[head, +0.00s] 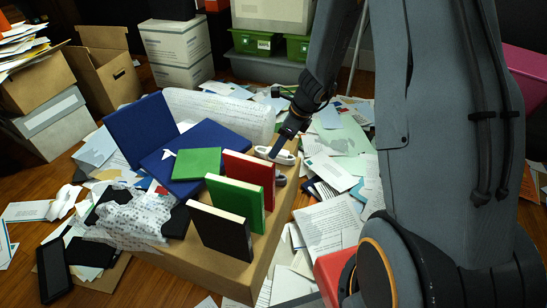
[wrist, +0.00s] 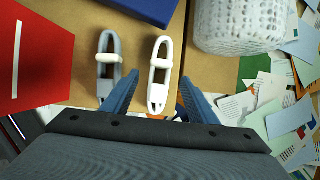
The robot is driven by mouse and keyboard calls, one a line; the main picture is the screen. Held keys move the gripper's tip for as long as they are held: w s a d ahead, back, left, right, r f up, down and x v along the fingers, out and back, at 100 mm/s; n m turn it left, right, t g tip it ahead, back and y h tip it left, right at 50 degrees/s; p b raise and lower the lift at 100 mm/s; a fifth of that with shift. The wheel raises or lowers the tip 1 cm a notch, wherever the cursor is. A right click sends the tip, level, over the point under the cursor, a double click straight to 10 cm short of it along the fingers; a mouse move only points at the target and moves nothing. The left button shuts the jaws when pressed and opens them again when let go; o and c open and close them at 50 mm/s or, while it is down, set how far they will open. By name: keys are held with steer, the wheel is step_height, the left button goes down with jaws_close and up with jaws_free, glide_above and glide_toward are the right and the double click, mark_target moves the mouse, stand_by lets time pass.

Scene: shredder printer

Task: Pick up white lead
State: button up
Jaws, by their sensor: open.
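The white lead (wrist: 160,75) is a coiled loop with a band around it, lying on the cardboard surface. It also shows in the head view (head: 283,156) at the box's far right corner, partly hidden by my gripper (head: 279,146). In the wrist view my gripper (wrist: 159,84) is open, with one blue finger on each side of the white lead's near half. Nothing is held. Whether the fingers touch the lead or hover above it I cannot tell. A similar grey lead (wrist: 108,62) lies just left, outside the left finger.
The cardboard box (head: 262,264) also bears a red book (head: 248,172), a green book (head: 234,203), a black book (head: 219,232) and blue binders (head: 141,130). A bubble-wrap roll (wrist: 237,22) lies right of the white lead. Scattered papers (head: 335,220) cover the floor.

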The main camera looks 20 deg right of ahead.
steer(key=b+x, duration=0.3)
steer(key=x, duration=0.2)
steer(key=shift+b, duration=0.35)
steer(key=shift+r, duration=0.1)
steer(key=c, duration=1.2)
